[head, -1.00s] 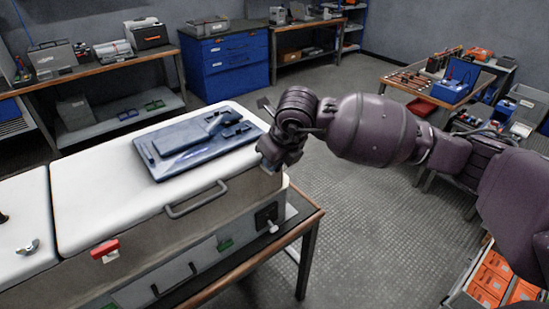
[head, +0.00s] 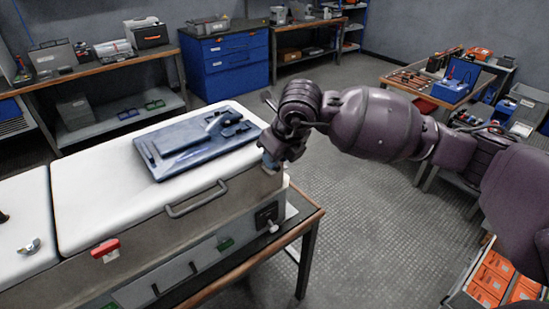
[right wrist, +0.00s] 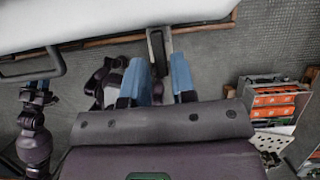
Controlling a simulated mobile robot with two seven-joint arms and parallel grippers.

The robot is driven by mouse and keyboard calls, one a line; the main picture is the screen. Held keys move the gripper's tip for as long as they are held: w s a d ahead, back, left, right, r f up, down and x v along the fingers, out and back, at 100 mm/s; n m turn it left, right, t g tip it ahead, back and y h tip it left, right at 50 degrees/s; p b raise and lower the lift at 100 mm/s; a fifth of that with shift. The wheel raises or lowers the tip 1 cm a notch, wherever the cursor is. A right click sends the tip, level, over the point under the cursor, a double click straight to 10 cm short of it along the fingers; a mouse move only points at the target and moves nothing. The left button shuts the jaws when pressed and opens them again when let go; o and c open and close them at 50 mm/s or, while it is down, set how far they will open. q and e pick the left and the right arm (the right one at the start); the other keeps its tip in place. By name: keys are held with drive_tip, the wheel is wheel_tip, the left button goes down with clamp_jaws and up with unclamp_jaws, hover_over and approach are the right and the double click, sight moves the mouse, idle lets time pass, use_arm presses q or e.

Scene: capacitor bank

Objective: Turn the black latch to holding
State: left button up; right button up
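The black latch (right wrist: 157,48) shows in the right wrist view as a dark upright bar in a grey bracket at the edge of the white-topped cabinet. My right gripper (right wrist: 161,72) is open, its two blue fingers apart on either side of the latch's lower end. I cannot tell whether they touch it. In the head view my right gripper (head: 269,160) is at the right end of the cabinet (head: 85,200), and the latch is hidden there. A purple arm, likely my left, shows at the left of the wrist view, its gripper (right wrist: 38,92) too small to read.
A blue flat panel (head: 190,155) lies on the cabinet's white top. A grey handle (head: 196,200) and a red latch (head: 105,249) are on its front side. An orange-box shelf (head: 490,280) stands at lower right.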

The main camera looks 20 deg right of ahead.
drive_tip(key=v, duration=0.9)
